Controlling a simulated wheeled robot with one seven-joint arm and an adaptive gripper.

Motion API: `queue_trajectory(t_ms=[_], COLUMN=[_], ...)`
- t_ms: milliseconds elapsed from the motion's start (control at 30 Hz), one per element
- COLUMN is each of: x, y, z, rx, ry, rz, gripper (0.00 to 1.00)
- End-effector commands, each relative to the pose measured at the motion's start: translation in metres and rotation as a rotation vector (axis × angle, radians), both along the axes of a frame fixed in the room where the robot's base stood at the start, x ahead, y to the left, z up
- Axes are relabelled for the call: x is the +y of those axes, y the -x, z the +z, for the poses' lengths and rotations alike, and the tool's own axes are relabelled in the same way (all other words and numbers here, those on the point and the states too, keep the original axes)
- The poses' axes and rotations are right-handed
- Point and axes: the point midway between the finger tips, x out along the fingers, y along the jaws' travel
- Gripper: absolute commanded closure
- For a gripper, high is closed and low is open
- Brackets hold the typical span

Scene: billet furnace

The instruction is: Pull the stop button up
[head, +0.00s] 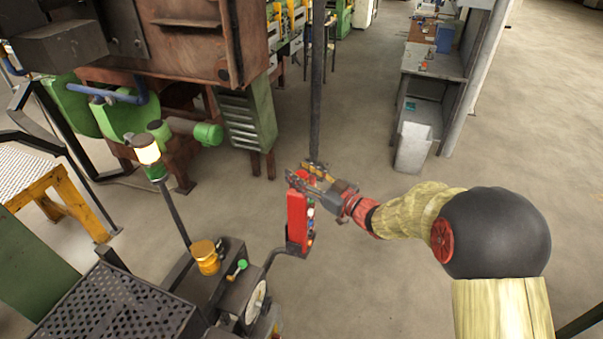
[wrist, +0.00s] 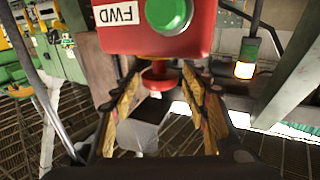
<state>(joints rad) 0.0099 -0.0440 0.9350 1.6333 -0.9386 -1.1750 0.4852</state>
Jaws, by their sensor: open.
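The stop button is a red mushroom knob (wrist: 158,80) on the end face of a red control box (wrist: 150,28). In the wrist view, which looks upside down, it hangs below the box between the two finger pads of my gripper (wrist: 162,112). My gripper is open, with a gap on both sides of the knob, and I see no clear contact. In the head view the red control box (head: 297,218) stands upright on a bent arm. My gripper (head: 305,175) is at its top and partly hides the knob there.
The box carries a green button (wrist: 169,12) and an FWD label. A lit amber lamp (head: 147,151) on a pole and a dark machine with a gauge (head: 256,300) stand to the left. A dark vertical post (head: 317,90) rises behind the box. Open floor lies right.

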Motion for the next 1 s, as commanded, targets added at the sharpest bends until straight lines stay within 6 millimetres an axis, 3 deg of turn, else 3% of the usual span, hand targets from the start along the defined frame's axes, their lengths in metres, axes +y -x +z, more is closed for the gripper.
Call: queue_trajectory(t_ms=[267,733,1000], x=[-0.009,-0.074,-0.088], y=[0.007,0.066,0.081], z=[-0.001,0.000,0.000], rx=[0.002,0.000,0.000], ry=[0.001,0.000,0.000], rz=[-0.002,-0.004,0.000], gripper=[0.54,0.54,0.54])
